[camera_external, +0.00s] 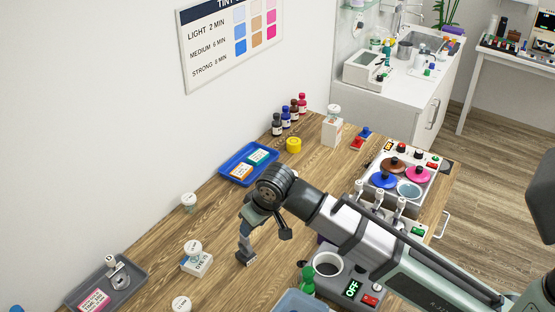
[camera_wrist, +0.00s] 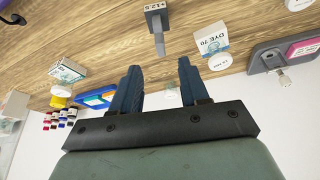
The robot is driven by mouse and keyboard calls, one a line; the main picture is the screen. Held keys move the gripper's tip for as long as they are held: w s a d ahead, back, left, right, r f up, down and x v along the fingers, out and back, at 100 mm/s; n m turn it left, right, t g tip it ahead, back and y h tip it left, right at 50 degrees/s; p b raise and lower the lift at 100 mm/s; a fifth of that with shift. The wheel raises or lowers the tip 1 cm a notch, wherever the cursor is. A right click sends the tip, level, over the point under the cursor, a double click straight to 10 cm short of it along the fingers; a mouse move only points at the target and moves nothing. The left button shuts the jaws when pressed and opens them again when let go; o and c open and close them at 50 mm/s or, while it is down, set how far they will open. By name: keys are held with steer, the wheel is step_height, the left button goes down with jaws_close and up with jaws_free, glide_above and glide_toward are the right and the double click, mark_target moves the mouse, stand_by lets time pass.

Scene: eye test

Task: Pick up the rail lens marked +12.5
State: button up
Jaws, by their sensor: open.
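The rail lens (camera_wrist: 155,19) is a dark grey block with a paler stem, on the wooden table in the wrist view. In the external view my gripper (camera_external: 248,224) hangs low over the table. A small dark block (camera_external: 246,258) directly below it appears to be the same lens. From there I cannot tell whether the fingers touch its stem.
A white DYE 70 box (camera_external: 196,264) stands close by on the left. A grey tray (camera_external: 135,268) lies at the front left. A blue tray (camera_external: 226,166) and yellow jar (camera_external: 293,145) are behind.

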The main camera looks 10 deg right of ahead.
mark_target(243, 245)
steer(key=shift+x, duration=6.8)
steer(key=shift+s+d+f, duration=0.1)
steer(key=shift+s, duration=0.05)
jaws_close()
